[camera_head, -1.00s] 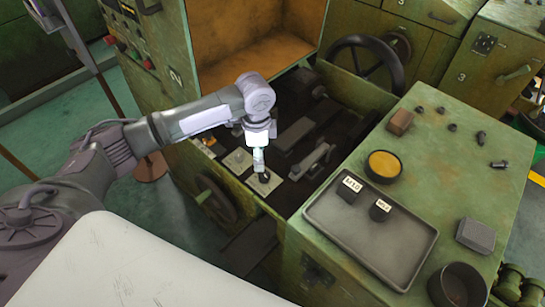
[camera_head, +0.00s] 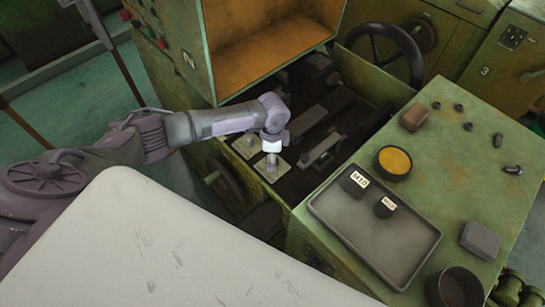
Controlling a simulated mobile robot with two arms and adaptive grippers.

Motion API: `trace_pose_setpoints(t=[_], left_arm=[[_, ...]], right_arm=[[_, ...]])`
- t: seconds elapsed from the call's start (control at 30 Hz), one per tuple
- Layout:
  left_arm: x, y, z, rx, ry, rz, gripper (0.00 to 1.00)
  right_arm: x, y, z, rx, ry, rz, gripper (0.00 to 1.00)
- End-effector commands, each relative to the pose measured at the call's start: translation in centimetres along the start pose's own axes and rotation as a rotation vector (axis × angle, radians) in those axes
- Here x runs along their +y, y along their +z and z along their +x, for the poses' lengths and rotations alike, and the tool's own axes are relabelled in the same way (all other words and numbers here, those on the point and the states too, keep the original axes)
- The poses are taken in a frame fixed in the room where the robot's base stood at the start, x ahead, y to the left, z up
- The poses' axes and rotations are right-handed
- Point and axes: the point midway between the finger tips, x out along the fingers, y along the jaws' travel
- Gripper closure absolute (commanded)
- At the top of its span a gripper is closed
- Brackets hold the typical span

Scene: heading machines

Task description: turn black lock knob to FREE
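My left arm reaches in from the left, and its gripper (camera_head: 271,168) points down over a small pale plate (camera_head: 284,172) inside the machine's open bed. The black lock knob is not clearly visible; the gripper appears to cover the plate's middle. The fingers are too small to tell whether they are open, shut or touching a knob. A second pale plate (camera_head: 245,150) lies just to the left, partly behind my arm. My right gripper is out of view.
A dark handwheel (camera_head: 384,52) stands behind the bed and another (camera_head: 224,184) is on its near left side. On the green top at right are a grey tray (camera_head: 345,228) with two labelled dark pieces, a yellow-filled bowl (camera_head: 393,161) and a dark cup (camera_head: 455,288).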

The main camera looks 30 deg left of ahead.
Motion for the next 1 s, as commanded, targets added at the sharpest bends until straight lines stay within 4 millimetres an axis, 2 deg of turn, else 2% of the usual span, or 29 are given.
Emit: trace_pose_setpoints(t=[0.2, 0.47, 0.8, 1.0], left_arm=[[0.0, 0.0, 1.3, 0.000, 0.000, 0.000, 0.37], [0.0, 0.0, 1.4, 0.000, -0.001, 0.001, 0.39], [0.0, 0.0, 1.4, 0.001, 0.000, 0.000, 0.95], [0.0, 0.0, 1.4, 0.001, 0.000, 0.012, 0.97]], right_arm=[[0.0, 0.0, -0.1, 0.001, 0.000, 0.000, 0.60], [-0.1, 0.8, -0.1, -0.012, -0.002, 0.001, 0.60], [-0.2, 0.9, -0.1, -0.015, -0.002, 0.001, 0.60], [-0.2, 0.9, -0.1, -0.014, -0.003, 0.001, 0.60]])
